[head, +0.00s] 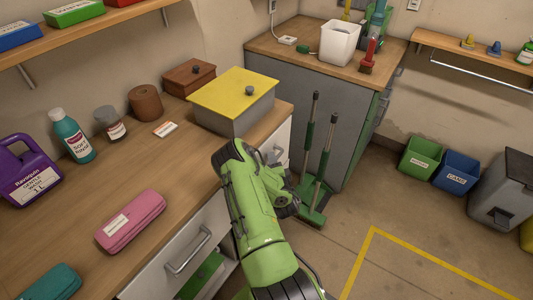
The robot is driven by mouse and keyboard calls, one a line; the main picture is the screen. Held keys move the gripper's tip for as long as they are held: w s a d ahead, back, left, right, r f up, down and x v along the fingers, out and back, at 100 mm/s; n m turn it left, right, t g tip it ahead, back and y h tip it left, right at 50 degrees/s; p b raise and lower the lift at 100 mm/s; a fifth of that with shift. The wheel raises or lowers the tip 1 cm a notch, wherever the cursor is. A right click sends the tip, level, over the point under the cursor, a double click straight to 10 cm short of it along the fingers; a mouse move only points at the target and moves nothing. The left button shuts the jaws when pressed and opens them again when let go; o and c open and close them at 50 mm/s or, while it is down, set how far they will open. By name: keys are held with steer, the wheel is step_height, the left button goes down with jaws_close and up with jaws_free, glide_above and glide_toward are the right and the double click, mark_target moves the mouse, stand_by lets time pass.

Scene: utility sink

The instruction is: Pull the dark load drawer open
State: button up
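The counter on the left has pale drawer fronts. One front (150,280) with a silver bar handle (188,250) shows at the lower left. Another pale front (279,140) with a handle shows farther back, partly behind my green arm. I see no drawer that is clearly dark, and no drawer label can be read. My arm rises from the bottom middle, in front of the counter, and hides part of its face. My gripper's fingers do not show.
A yellow-lidded grey box (238,98), a pink case (131,220) and bottles stand on the counter. A green broom and dustpan (314,190) stand by the grey cabinet (325,110). Green (420,157) and blue (456,172) bins line the back wall.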

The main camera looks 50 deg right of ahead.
steer(key=shift+s+r, duration=0.1)
jaws_close()
stand_by(0.4)
